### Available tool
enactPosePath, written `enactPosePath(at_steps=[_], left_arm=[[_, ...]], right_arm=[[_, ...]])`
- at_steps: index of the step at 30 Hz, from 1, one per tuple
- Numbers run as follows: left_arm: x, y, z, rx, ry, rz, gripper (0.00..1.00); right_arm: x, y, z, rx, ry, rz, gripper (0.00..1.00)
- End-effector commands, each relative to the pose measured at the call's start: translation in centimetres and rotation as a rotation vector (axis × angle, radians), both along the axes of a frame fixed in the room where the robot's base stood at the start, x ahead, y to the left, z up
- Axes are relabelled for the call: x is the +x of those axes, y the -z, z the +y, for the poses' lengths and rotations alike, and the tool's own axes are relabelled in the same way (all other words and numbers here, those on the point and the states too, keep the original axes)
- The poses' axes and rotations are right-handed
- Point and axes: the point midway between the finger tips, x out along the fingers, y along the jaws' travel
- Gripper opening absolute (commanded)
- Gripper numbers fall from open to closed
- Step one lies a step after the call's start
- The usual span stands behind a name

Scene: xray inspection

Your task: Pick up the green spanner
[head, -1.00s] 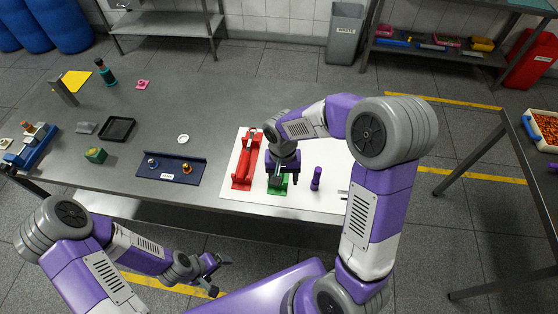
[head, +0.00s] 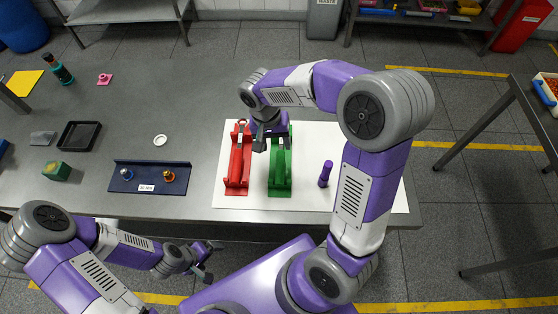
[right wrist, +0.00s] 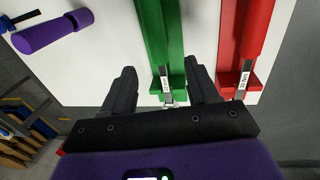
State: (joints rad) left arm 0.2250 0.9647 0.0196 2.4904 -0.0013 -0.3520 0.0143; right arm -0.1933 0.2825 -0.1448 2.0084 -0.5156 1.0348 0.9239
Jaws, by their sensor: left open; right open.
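A green holder (head: 281,178) lies on a white mat beside a red holder (head: 237,178). In the right wrist view, a metal spanner end with a white label (right wrist: 164,84) shows at the end of the green holder (right wrist: 160,30). The rest of the spanner cannot be made out. My right gripper (head: 269,140) is open above the far end of the green holder. In the right wrist view its fingers (right wrist: 160,70) stand on either side of the labelled metal end, apart from it. My left gripper (head: 208,262) is open and empty in front of the table.
A dark blue holder (head: 150,177) with small knobs, a white ring (head: 160,140), a black tray (head: 79,136) and a green-yellow block (head: 56,171) lie to the left.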

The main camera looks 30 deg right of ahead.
Motion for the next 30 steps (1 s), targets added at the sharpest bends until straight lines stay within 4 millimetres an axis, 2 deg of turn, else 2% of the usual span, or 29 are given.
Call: enactPosePath(at_steps=[13,17,23,30], left_arm=[[0.0,1.6,0.0,0.0,0.0,0.0,0.9],[0.0,1.7,0.0,0.0,0.0,0.0,0.9],[0.0,1.6,0.0,0.0,0.0,0.0,0.9],[0.0,1.6,0.0,0.0,0.0,0.0,0.9]], right_arm=[[-0.6,5.9,-1.0,-0.001,0.0,0.003,0.59],[-0.6,6.6,-1.1,0.0,0.0,0.001,0.59],[-0.6,6.5,-1.1,0.0,0.0,0.0,0.59],[-0.6,6.5,-1.1,0.0,0.0,0.0,0.22]])
